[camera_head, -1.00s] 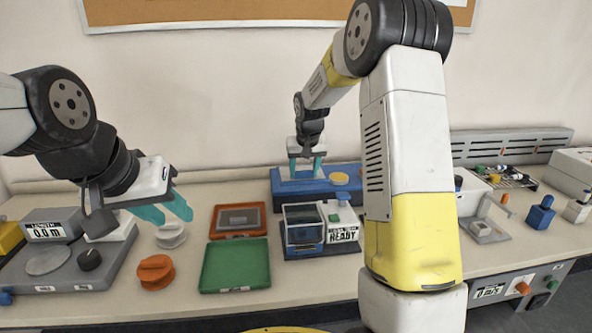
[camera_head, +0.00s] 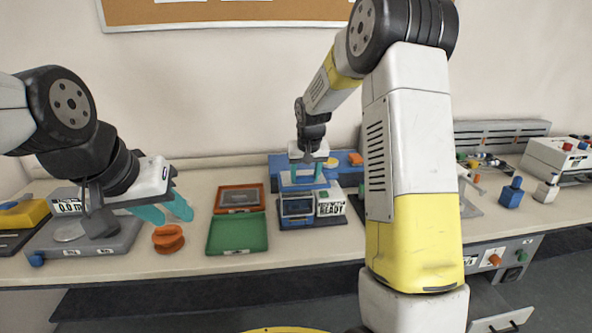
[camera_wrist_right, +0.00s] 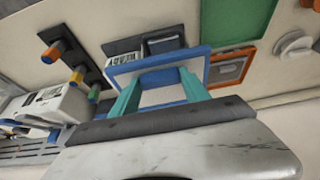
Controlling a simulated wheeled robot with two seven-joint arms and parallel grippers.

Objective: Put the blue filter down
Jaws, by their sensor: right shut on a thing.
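My right gripper (camera_head: 303,175) is shut on the blue filter (camera_head: 305,187), a flat blue frame held just above and behind the dark box labelled READY (camera_head: 298,208). In the right wrist view the teal fingertips (camera_wrist_right: 158,92) grip the blue filter (camera_wrist_right: 158,64) from its two sides, and its middle looks pale. The box (camera_wrist_right: 165,44) shows beyond it. My left gripper (camera_head: 165,208) is open and empty, above the left part of the bench near an orange spool (camera_head: 168,239).
A green tray (camera_head: 237,234) and an orange-rimmed tray (camera_head: 239,198) lie left of the box. A blue base (camera_head: 343,158) stands behind. A grey scale (camera_head: 95,243) is at left, and blue and white knobbed items (camera_head: 510,195) at right. Bare bench lies along the front.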

